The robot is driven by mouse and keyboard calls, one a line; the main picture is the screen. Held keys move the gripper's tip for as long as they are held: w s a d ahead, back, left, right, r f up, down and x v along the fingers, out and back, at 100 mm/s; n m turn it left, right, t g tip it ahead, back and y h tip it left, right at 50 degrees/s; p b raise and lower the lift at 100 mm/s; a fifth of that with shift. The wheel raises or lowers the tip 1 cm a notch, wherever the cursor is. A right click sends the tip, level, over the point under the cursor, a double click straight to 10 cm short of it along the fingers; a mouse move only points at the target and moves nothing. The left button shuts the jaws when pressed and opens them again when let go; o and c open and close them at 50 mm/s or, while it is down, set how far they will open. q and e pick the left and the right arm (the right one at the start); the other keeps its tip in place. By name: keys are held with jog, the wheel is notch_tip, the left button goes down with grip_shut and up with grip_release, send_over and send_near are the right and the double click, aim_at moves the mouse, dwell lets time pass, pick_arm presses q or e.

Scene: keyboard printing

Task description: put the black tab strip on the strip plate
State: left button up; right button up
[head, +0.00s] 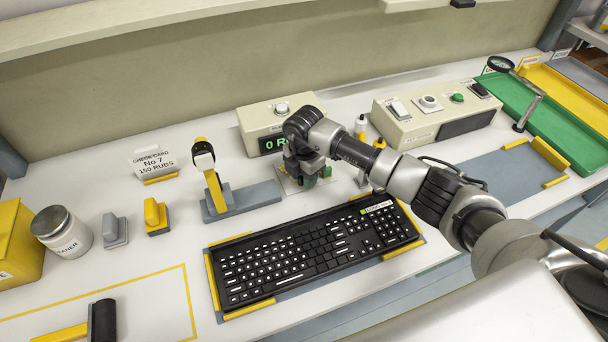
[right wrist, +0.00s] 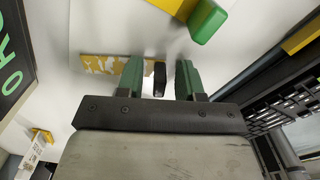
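My right gripper (head: 306,180) is low over the bench behind the keyboard. It also shows in the right wrist view (right wrist: 160,80), its two green fingers apart. A small black piece (right wrist: 160,78), which looks like the black tab strip, stands between the fingers with gaps showing on both sides. A tan and white patterned plate (right wrist: 100,65) lies beside and partly behind the left finger; it may be the strip plate. In the head view a small pale plate (head: 288,186) shows under the gripper. The gripper hides the strip there. My left gripper is not in view.
The black keyboard (head: 310,252) lies in front of the gripper. A display box (head: 256,118) stands behind, a control box (head: 430,112) at right. A grey stand (head: 245,199) is at left. A green block (right wrist: 207,20) is near the fingers in the wrist view.

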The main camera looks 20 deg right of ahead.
jog(key=shift+r, duration=0.5)
notch_tip(320, 180, up, 11)
jog(key=b, duration=0.2)
jog(key=shift+r, duration=0.2)
jog(key=shift+f, duration=0.1)
